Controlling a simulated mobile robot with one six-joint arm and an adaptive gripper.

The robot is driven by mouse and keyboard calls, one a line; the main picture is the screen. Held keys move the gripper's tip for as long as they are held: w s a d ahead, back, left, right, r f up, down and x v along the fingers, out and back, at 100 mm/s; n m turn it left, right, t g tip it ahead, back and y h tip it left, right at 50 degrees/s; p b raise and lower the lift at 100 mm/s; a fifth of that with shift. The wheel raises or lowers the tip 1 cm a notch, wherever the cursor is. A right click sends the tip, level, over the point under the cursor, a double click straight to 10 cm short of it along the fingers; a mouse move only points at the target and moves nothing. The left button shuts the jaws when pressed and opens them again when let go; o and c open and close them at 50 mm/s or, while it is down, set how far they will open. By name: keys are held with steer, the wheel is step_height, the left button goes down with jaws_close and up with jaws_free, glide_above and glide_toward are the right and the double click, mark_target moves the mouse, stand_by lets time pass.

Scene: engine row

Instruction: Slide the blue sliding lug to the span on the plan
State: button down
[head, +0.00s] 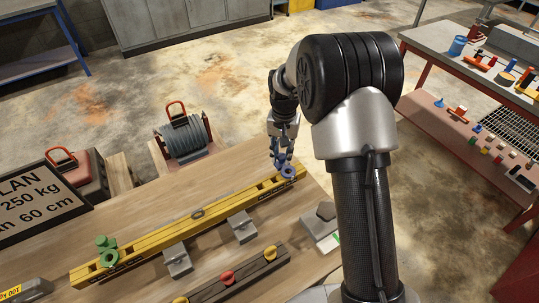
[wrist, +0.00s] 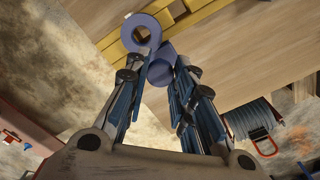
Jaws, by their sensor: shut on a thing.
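The blue sliding lug (head: 288,171) sits at the far right end of a long yellow beam (head: 190,219). In the wrist view the lug (wrist: 160,70) shows a ring over the beam and a round knob between my fingers. My gripper (head: 281,160) is above the lug, shut on it. In the wrist view my gripper (wrist: 160,80) has a finger on each side of the knob. A green lug (head: 108,252) sits near the beam's left end. The plan board (head: 40,203) at the left is cut off; "250 kg" and "60 cm" are readable.
The beam rests on grey blocks (head: 177,261) on the wooden table (head: 150,205). A cable reel (head: 184,135) stands behind. A red-framed bench (head: 470,60) with small parts is at the right.

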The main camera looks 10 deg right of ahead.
mark_target(282, 156)
steer(key=c, duration=1.3)
jaws_free()
steer(key=shift+c, duration=0.2)
step_height(282, 156, up, 12)
